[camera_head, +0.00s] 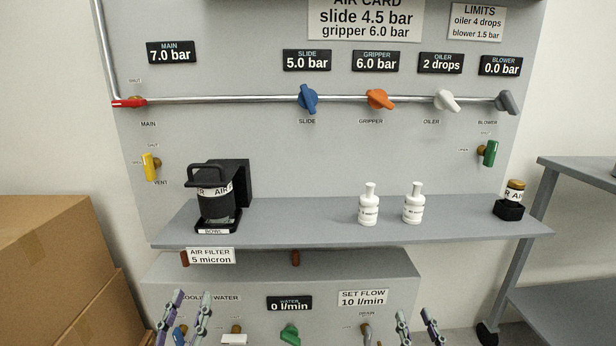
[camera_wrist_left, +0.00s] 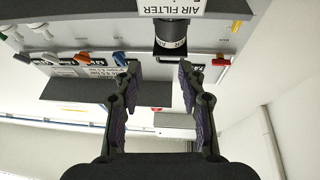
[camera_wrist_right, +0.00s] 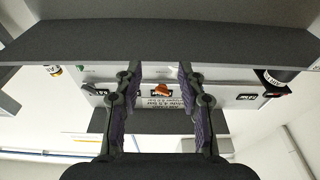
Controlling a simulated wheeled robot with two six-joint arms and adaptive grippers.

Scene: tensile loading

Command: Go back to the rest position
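My left gripper (camera_head: 187,318) is at the bottom left of the head view, in front of the lower cooling-water panel. Its two fingers stand apart with nothing between them, which the left wrist view (camera_wrist_left: 158,95) also shows. My right gripper (camera_head: 418,326) is at the bottom right of the head view, in front of the same panel's right edge. Its fingers are also apart and empty in the right wrist view (camera_wrist_right: 160,90). Both grippers are below the shelf (camera_head: 300,222) and hold nothing. The arms behind the fingers are out of the head view.
On the shelf stand a black air filter bowl (camera_head: 216,200), two white bottles (camera_head: 368,207) and a small jar in a black holder (camera_head: 509,207). Knobs line the panel above. Cardboard boxes (camera_head: 60,260) are at left, a grey bench (camera_head: 580,175) at right.

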